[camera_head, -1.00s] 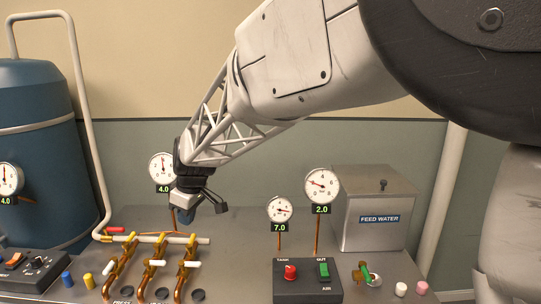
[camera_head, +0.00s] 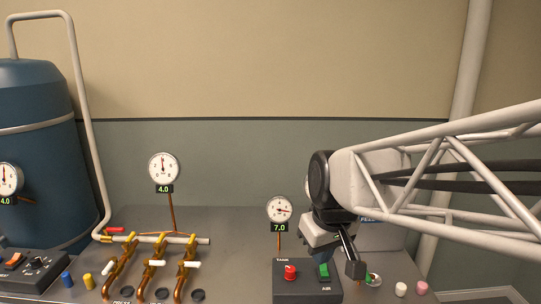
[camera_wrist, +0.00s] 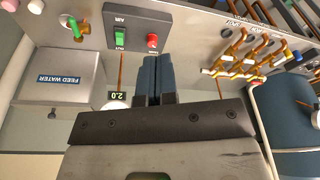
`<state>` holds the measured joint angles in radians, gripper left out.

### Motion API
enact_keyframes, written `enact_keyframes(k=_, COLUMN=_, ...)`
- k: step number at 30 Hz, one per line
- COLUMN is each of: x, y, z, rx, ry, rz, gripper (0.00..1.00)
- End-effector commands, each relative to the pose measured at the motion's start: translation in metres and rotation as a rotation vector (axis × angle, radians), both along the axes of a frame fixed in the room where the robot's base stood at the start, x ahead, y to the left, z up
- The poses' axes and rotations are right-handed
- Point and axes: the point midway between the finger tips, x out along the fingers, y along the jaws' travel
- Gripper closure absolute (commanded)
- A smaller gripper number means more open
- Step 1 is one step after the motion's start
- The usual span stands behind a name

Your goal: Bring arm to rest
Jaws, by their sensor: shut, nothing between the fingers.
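My gripper (camera_head: 350,258) is at the right of the head view, above the bench and beside the black control box (camera_head: 307,290) with its red knob and green switch. In the wrist view my gripper (camera_wrist: 158,60) shows with its two dark blue fingers together and nothing between them. The control box also shows in the wrist view (camera_wrist: 135,17), beyond the fingertips.
Copper pipes with valves (camera_head: 152,262) stand on the bench at left, below the 4.0 gauge (camera_head: 163,168). The 7.0 gauge (camera_head: 280,209) stands just left of my gripper. A blue tank (camera_head: 40,150) is at far left. The wall area above is clear.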

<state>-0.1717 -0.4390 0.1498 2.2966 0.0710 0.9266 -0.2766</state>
Motion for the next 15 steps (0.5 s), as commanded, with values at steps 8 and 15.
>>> enact_keyframes(k=8, x=-0.072, y=-0.056, z=-0.015, rx=-0.005, ry=-0.012, rz=-0.246, gripper=1.00)
enact_keyframes(k=15, x=-0.115, y=-0.082, z=-0.031, rx=-0.008, ry=-0.017, rz=-0.393, gripper=1.00)
